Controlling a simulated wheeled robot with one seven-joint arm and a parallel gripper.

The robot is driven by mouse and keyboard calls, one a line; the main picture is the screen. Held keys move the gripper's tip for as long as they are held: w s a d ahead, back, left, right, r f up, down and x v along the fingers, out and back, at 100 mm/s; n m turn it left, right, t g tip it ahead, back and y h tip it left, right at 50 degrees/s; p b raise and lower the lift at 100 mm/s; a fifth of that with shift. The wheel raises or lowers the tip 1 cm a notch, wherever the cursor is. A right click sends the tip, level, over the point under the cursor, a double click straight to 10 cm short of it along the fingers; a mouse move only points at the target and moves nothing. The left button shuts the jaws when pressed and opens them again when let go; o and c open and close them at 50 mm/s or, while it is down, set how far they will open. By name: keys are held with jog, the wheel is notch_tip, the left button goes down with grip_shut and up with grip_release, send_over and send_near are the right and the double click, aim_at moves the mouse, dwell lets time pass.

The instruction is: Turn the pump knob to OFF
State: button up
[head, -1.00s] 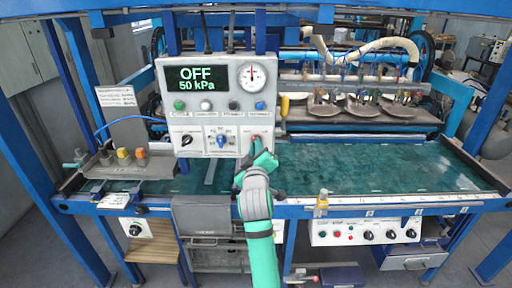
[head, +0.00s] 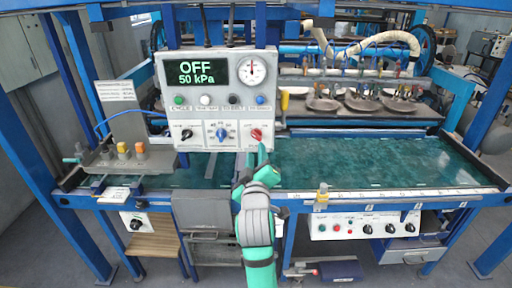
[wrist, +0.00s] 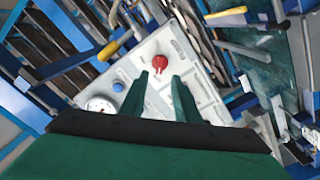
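The white control panel (head: 168,110) stands over the table, and its display (head: 197,73) reads OFF and 50 kPa. Along its lower row are a black knob (head: 186,134), a blue knob (head: 221,134) and a red knob (head: 256,134). The labels by the knobs are too small to read, so I cannot tell which is the pump's. My gripper (head: 263,150) is just below the red knob, pointing up at the panel. In the wrist view its two green fingers (wrist: 160,82) are apart and empty, with the red knob (wrist: 158,62) ahead of the gap between them, not gripped.
A round gauge (head: 252,70) sits at the panel's upper right, with several push buttons below. A yellow handle (head: 284,102) is close to the panel's right side. A low box with yellow and orange knobs (head: 130,150) stands left. The green tabletop (head: 370,162) is clear at right.

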jog(key=shift+s, duration=1.4)
jog(key=s+a+f+m+g, duration=0.1)
jog(key=s+f+m, duration=0.2)
jog(key=s+f, duration=0.85)
jog(key=s+a+f+m, duration=0.1)
jog(key=s+f+m, duration=0.2)
jog(key=s+f, duration=0.85)
jog(key=s+d+f+m, duration=0.1)
jog(key=s+f, duration=0.2)
jog(key=s, duration=1)
jog(key=s+d+f+m+g, duration=0.1)
jog(key=s+f, duration=0.3)
jog(key=s, duration=0.9)
jog(key=shift+f+m+g, duration=0.15)
jog(key=shift+m+g, duration=0.15)
jog(key=shift+m, duration=0.3)
jog(key=shift+d, duration=0.1)
